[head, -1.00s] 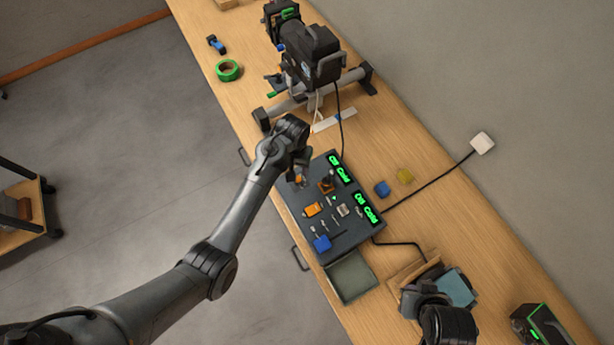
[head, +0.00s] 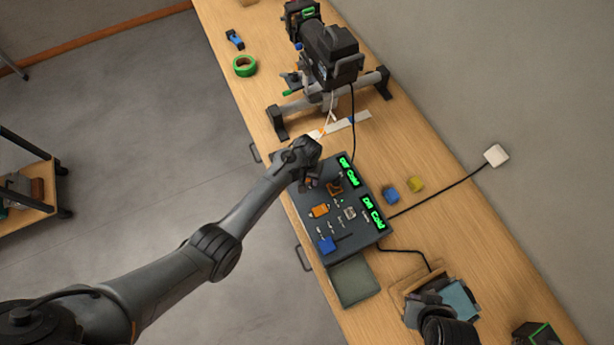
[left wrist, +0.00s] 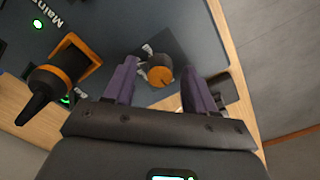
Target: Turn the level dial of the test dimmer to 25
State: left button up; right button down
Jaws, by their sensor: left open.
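In the left wrist view a small round dial (left wrist: 158,72) with a black side and an orange face sits on a dark panel. My left gripper (left wrist: 157,84) is open, with one purple finger on each side of the dial; I cannot tell whether either touches it. In the head view my left gripper (head: 310,182) is over the upper left part of the dark console (head: 350,241) and mostly hides the dial. The dial's setting is not readable. A dark shape (head: 432,304) at the lower right seems to be my right gripper; its jaws are unclear.
A larger black and orange handle (left wrist: 61,75) stands close by on the panel. The console has two green displays (head: 348,171). A black lamp (head: 331,52) on a stand is beyond it.

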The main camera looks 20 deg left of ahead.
pick_arm(q)
jog(key=shift+c, duration=0.4)
grip_shut()
jog(key=m+p, duration=0.1)
jog(key=m, duration=0.2)
jog(key=shift+m+p, duration=0.4)
jog(key=m+p, duration=0.1)
jog(key=m, duration=0.3)
jog(key=shift+m, duration=0.4)
